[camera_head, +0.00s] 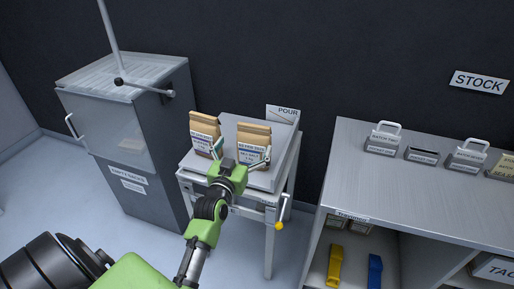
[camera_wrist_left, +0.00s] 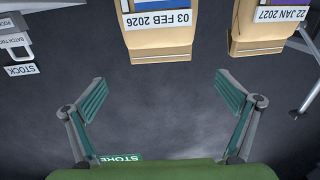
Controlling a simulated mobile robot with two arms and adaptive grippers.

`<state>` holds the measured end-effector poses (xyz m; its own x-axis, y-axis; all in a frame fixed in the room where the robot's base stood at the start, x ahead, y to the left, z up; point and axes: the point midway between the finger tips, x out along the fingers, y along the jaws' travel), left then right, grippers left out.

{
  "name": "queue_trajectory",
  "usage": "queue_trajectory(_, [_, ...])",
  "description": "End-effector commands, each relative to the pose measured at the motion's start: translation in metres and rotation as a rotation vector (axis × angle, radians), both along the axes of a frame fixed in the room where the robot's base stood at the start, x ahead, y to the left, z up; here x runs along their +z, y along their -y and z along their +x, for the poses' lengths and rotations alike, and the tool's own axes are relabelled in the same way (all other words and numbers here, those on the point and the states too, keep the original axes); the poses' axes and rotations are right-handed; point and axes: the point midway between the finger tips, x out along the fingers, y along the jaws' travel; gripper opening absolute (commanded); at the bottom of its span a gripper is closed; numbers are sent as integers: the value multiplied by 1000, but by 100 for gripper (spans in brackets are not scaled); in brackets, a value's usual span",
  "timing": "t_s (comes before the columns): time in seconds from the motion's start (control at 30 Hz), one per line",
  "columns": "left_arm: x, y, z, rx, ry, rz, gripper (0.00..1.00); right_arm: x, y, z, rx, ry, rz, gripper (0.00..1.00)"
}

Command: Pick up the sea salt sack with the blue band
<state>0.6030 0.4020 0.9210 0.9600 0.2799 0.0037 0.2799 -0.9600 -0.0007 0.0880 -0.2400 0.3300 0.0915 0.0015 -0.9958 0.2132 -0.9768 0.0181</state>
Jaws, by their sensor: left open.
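Two tan paper sacks stand upright side by side on the small grey table (camera_head: 228,122). My right gripper is out of view.
A POUR sign (camera_head: 284,114) stands at the table's back. A grey hopper cabinet (camera_head: 150,130) is on the left. A shelf counter (camera_head: 410,190) with several labelled items is on the right. A yellow-knobbed lever (camera_head: 281,222) hangs at the table's front.

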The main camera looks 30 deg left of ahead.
Motion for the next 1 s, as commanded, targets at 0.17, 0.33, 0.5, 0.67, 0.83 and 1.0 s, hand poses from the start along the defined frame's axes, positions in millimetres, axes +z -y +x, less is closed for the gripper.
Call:
queue_trajectory(0.17, [1,-9,33,0,1,0,99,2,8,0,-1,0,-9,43])
queue_trajectory(0.33, [0,-13,45,0,-1,1,99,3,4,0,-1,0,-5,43])
queue_trajectory(0.5, [1,-16,57,-1,-1,1,99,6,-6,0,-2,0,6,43])
queue_trajectory(0.67, [1,-22,79,-1,-1,1,99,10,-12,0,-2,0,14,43])
queue_trajectory(0.83, [0,-26,94,0,-2,2,99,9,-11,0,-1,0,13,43])
queue_trajectory(1.0, [-1,-27,96,0,-2,0,99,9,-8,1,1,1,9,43])
